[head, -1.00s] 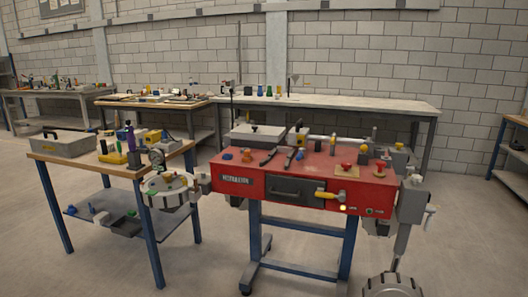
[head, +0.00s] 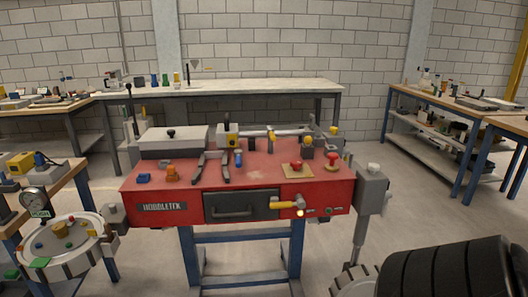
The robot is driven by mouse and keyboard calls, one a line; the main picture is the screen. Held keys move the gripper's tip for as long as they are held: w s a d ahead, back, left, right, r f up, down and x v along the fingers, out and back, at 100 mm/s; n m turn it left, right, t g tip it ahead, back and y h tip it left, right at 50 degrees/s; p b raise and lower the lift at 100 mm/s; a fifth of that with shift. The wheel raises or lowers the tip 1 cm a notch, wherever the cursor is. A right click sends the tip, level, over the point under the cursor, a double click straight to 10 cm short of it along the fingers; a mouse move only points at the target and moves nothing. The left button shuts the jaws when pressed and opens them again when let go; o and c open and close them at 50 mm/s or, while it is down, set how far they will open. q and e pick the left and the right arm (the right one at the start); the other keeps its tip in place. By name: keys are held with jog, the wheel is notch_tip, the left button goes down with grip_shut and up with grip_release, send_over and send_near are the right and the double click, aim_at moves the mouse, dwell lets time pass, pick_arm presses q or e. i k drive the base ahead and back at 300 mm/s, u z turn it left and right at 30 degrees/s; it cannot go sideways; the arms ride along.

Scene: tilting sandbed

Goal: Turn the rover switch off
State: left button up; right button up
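No switch labelled as the rover's can be made out. The red bench (head: 160,190) stands in the middle. Neither of my grippers is in view.
A dark drawer (head: 241,206) is in the bench front. Tools and red knobs (head: 296,166) sit on top. A round tray (head: 68,262) is at the left; a grey box (head: 372,190) is at the right end. Workbenches (head: 262,88) line the wall.

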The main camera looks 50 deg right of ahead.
aim_at(296, 164)
jog(key=z, duration=0.5)
jog(key=i, duration=1.05)
jog(key=z, duration=0.9)
